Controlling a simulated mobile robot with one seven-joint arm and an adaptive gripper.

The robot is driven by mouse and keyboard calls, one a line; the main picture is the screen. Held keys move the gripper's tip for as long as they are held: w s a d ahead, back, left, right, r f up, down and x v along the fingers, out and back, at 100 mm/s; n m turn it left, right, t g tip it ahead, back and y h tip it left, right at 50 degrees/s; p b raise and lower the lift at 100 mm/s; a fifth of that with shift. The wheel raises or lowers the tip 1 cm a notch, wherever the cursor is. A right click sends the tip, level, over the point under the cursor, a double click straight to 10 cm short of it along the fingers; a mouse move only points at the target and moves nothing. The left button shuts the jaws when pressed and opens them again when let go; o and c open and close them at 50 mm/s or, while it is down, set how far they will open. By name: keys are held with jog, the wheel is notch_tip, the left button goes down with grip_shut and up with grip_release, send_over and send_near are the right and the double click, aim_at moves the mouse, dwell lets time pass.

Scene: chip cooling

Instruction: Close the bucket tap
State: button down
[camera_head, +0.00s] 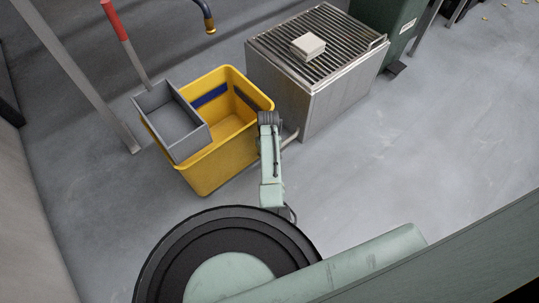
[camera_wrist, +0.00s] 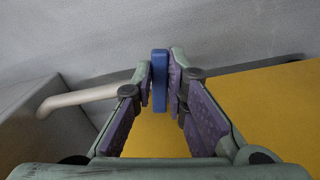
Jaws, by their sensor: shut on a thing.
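My gripper (camera_wrist: 160,82) is shut on a slim blue tap handle (camera_wrist: 159,65), which stands upright between the two fingertips in the wrist view. The tap's body is hidden below the fingers. The yellow bucket (camera_wrist: 270,108) lies behind and below the fingers. In the head view the bucket (camera_head: 208,172) stands on the floor, and my gripper (camera_head: 268,119) is at its right corner. The blue handle cannot be made out in the head view.
A pale pipe (camera_wrist: 80,98) runs from a grey metal box toward the gripper. That box (camera_head: 348,93) has a slatted top with a small white block (camera_head: 308,45) on it. A grey tray (camera_head: 172,118) sits in the bucket's left side. The floor at right is clear.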

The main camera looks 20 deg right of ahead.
jog(key=shift+w+a+m+p, duration=0.1)
jog(key=shift+a+m+p, duration=0.3)
jog(key=shift+m, duration=0.55)
jog(key=shift+a+m+p, duration=0.3)
jog(key=shift+m+p, duration=0.1)
jog(key=shift+m, duration=0.6)
jog(key=shift+w+a+m+p, duration=0.1)
jog(key=shift+a+m+p, duration=0.3)
jog(key=shift+m, duration=0.55)
jog(key=c, duration=1.6)
grip_release()
notch_tip(320, 180, up, 12)
